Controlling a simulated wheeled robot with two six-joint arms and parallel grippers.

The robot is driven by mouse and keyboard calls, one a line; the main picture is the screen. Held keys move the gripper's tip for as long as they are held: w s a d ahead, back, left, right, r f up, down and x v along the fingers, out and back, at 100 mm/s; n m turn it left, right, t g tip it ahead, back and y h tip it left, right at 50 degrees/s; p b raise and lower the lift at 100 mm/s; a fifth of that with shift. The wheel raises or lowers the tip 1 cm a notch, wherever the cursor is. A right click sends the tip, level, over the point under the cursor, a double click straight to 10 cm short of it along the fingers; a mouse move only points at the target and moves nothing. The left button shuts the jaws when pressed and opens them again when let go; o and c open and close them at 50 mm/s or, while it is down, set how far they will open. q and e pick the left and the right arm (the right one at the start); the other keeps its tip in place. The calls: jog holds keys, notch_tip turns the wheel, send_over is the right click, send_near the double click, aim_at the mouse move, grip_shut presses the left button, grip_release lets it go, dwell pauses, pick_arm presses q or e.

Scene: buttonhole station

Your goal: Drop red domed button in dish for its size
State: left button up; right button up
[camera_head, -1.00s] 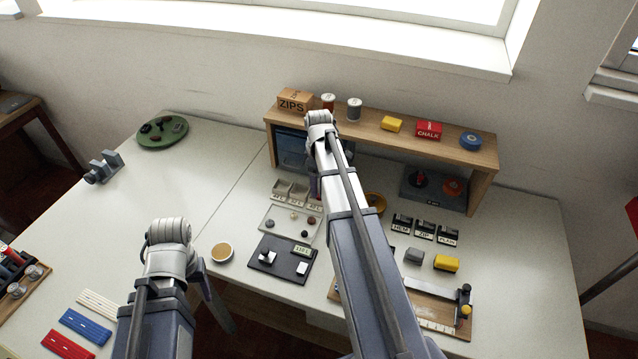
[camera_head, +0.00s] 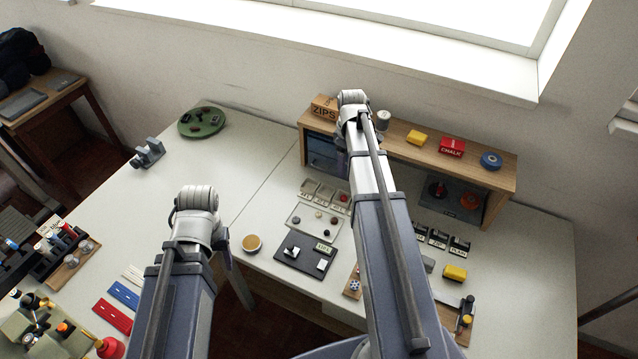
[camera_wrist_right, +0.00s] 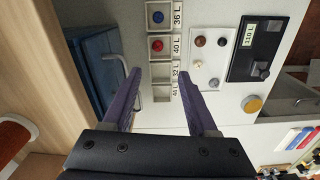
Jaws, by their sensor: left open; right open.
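The red domed button (camera_wrist_right: 157,45) lies in the dish labelled 40 L (camera_wrist_right: 166,52) in the right wrist view. It also shows as a small red spot in the head view (camera_head: 343,198). My right gripper (camera_wrist_right: 158,78) is open and empty, with its fingers apart above the row of dishes. In the head view its fingers are mostly hidden behind my right arm. My left gripper (camera_head: 222,262) is open, mostly hidden behind its wrist, near the table's front edge and away from the dishes.
A blue button (camera_wrist_right: 158,16) lies in the 36 L dish; two further dishes look empty. A pale tray (camera_head: 304,226) with several buttons and a black gauge board (camera_head: 290,262) stand in front. The wooden shelf (camera_head: 480,162) rises behind.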

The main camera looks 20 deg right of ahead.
jog(key=s+a+m, duration=0.1)
jog(key=s+a, duration=0.4)
jog(key=a, duration=0.5)
jog(key=s+a+m, duration=0.1)
jog(key=s+a, duration=0.5)
jog(key=a, duration=0.4)
jog(key=s+a+h, duration=0.1)
jog(key=s+a, duration=0.4)
jog(key=a, duration=0.5)
jog(key=shift+s+a+m, duration=0.25)
jog(key=shift+s+m, duration=0.05)
jog(key=shift+m, duration=0.1)
